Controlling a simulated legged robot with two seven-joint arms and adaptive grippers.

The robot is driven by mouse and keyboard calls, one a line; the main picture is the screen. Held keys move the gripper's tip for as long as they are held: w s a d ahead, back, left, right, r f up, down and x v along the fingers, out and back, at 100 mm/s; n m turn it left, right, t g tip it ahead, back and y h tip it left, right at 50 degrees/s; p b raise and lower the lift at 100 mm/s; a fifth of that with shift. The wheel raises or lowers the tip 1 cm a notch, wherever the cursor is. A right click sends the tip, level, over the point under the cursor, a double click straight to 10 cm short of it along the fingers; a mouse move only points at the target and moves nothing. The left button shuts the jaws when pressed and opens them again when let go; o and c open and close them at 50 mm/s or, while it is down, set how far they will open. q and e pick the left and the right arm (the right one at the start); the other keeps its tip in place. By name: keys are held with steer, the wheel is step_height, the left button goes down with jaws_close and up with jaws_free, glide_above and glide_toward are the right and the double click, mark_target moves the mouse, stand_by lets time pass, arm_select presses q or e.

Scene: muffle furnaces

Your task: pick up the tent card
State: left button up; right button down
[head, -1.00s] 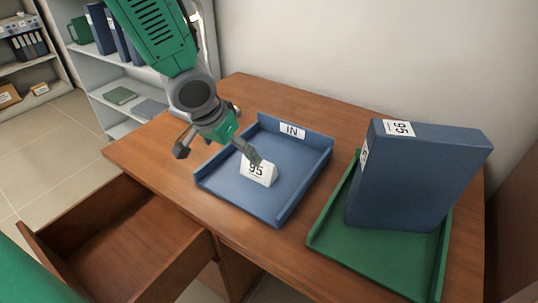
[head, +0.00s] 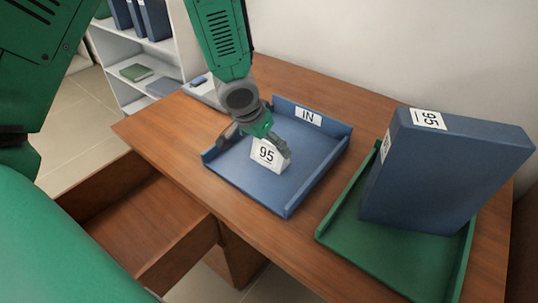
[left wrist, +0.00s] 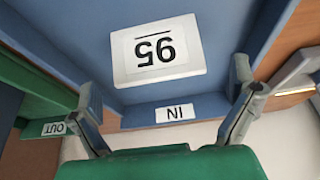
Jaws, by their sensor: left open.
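The white tent card (head: 267,155), marked 95, stands in the blue tray (head: 312,172) labelled IN, near its left side. My left gripper (head: 254,146) is over the tray at the card, with one finger on the left and one at the right behind the card's top. In the left wrist view the card (left wrist: 165,55) lies between and beyond the two spread fingers (left wrist: 165,80). The fingers are open; I cannot tell whether either touches the card. My right gripper is not in view.
A green tray (head: 345,247) to the right holds a large upright blue binder (head: 440,175) marked 95. The desk drawer (head: 150,225) is open at the front left. A shelf (head: 160,60) stands behind on the left. The desk's front left strip is clear.

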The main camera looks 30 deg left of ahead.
mark_target(269, 146)
arm_select(q)
steer(key=x, duration=0.4)
steer(key=shift+w+d+r+b, duration=0.15)
steer(key=shift+w+d+b, duration=0.1)
steer(key=shift+d+b, duration=0.1)
steer(key=shift+r, duration=0.1)
steer(key=shift+s+a, duration=0.1)
steer(key=shift+a, duration=0.1)
steer(key=c, duration=0.9)
